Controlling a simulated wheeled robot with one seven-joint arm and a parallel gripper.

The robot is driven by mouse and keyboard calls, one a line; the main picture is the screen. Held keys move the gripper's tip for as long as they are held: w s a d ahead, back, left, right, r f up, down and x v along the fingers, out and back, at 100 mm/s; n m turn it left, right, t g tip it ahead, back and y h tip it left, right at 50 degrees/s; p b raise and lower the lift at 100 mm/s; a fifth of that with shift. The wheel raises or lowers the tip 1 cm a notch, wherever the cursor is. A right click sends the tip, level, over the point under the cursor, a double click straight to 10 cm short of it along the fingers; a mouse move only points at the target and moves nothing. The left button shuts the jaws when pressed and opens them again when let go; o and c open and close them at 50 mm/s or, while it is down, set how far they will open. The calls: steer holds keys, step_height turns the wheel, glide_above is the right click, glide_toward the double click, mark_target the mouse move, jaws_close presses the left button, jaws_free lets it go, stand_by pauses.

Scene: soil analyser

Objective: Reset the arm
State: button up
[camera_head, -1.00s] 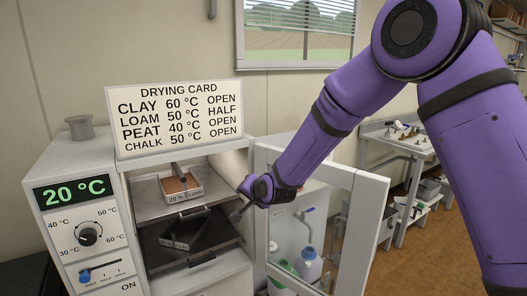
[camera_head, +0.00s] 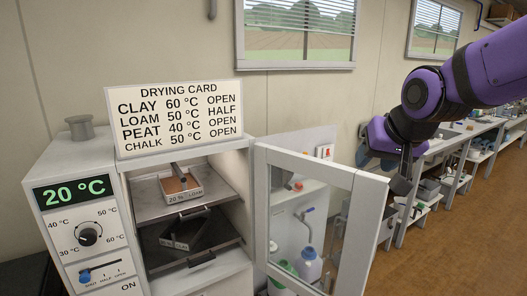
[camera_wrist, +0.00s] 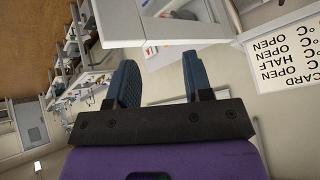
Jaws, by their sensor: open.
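My purple arm reaches in from the right in the head view. My gripper (camera_head: 385,160) is beyond the right side of the open glass door, clear of the oven. In the wrist view my gripper (camera_wrist: 158,82) shows two dark blue fingers spread apart with nothing between them. The drying oven (camera_head: 80,210) stands at the left with its door (camera_head: 372,215) open. A sample tray labelled 20 % LOAM (camera_head: 180,188) sits on the upper shelf. A dark tray (camera_head: 180,238) sits on the lower shelf.
The drying card (camera_head: 175,118) stands on top of the oven beside a small grey pot (camera_head: 79,128). The oven display (camera_head: 74,190) reads 20 °C. A bottle (camera_head: 308,266) shows behind the door glass. Benches (camera_head: 440,150) run along the wall at the right.

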steer(key=s+d+g, duration=0.1)
steer(key=s+d, duration=0.3)
steer(key=s, duration=0.5)
steer(key=s+d+n+g+h, duration=0.1)
steer(key=s+d, duration=0.3)
steer(key=s, duration=0.6)
steer(key=shift+d, duration=0.2)
steer(key=shift+r, duration=0.1)
stand_by(0.7)
